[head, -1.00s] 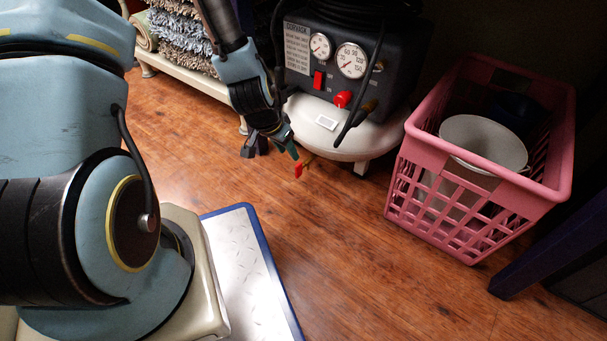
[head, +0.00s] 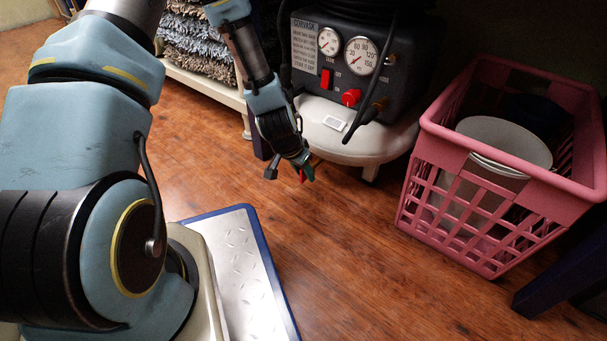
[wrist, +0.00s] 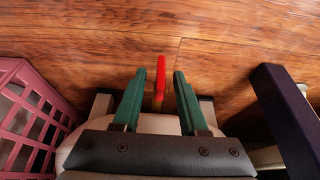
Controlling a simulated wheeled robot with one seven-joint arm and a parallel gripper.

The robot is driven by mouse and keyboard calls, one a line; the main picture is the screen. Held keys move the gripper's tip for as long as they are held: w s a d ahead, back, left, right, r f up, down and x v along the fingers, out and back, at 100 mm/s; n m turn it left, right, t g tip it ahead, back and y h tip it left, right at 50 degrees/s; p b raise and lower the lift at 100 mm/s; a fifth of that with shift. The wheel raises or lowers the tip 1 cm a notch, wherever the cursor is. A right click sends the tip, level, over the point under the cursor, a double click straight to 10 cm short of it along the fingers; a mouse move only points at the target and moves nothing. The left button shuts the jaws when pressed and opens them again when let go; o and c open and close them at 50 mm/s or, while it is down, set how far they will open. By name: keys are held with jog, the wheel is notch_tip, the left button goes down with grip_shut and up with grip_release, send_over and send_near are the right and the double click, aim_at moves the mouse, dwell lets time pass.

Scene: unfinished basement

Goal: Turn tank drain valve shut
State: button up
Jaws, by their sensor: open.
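The drain valve's red handle (wrist: 161,72) shows in the wrist view as a narrow upright strip between my two green fingertips, with its far end slightly beyond them. My gripper (wrist: 158,82) is open, with a finger on each side of the handle and a visible gap to each. In the head view, my gripper (head: 291,173) is low beside the white tank (head: 347,148), and only a small bit of the red handle (head: 302,175) shows by the fingers. The valve body is mostly hidden. The tank's pale edge lies under the gripper in the wrist view.
A black panel with two gauges, a red switch and a red knob (head: 351,97) sits above the tank. A pink basket (head: 470,215) holding a white bucket stands at right. Open wood floor (head: 340,250) lies in front.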

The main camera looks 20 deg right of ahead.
grip_shut()
dwell(0.3)
dwell(0.3)
